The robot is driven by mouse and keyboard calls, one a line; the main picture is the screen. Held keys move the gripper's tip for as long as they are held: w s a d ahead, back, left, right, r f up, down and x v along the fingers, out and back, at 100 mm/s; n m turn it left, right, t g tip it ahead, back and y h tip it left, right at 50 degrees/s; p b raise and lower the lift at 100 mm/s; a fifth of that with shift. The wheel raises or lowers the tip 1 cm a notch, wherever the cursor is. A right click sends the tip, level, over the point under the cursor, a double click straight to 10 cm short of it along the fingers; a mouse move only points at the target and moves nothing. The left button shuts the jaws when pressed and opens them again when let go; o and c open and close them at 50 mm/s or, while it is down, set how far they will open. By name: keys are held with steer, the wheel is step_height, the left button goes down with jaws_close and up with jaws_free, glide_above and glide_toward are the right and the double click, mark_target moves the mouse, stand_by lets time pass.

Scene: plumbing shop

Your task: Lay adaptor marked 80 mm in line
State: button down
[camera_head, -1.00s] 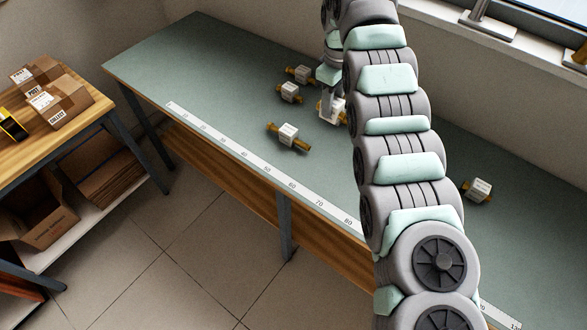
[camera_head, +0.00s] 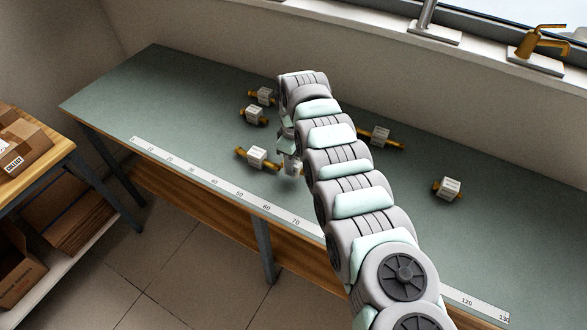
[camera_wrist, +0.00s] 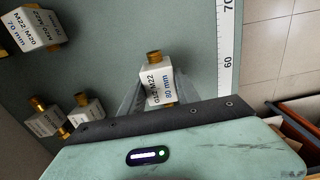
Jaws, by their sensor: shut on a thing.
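My gripper (camera_wrist: 150,92) is shut on a white, brass-ended adaptor (camera_wrist: 158,84), whose label reads 80 mm in the wrist view. In the head view my gripper (camera_head: 290,162) is low over the green bench, partly hidden by my arm, with the held adaptor (camera_head: 291,168) barely showing. A shadow lies under it; I cannot tell whether it touches the bench. Another adaptor (camera_head: 256,158) lies just left of it. Two more adaptors, one nearer (camera_head: 253,113) and one farther (camera_head: 263,96), lie behind. An adaptor marked 70 mm (camera_wrist: 33,28) shows in the wrist view.
A white measuring strip (camera_head: 216,180) runs along the front edge of the bench (camera_head: 160,90). Further adaptors lie right of my arm, one near the back (camera_head: 380,136) and one farther right (camera_head: 449,188). Taps (camera_head: 540,42) stand on the sill. The bench's left end is clear.

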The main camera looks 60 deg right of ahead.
steer(key=shift+f+b, duration=0.35)
steer(key=shift+f, duration=1.25)
steer(key=shift+f, duration=0.2)
steer(key=c, duration=0.9)
jaws_free()
step_height(320, 180, up, 12)
steer(key=shift+r+p, duration=0.2)
steer(key=shift+p, duration=0.55)
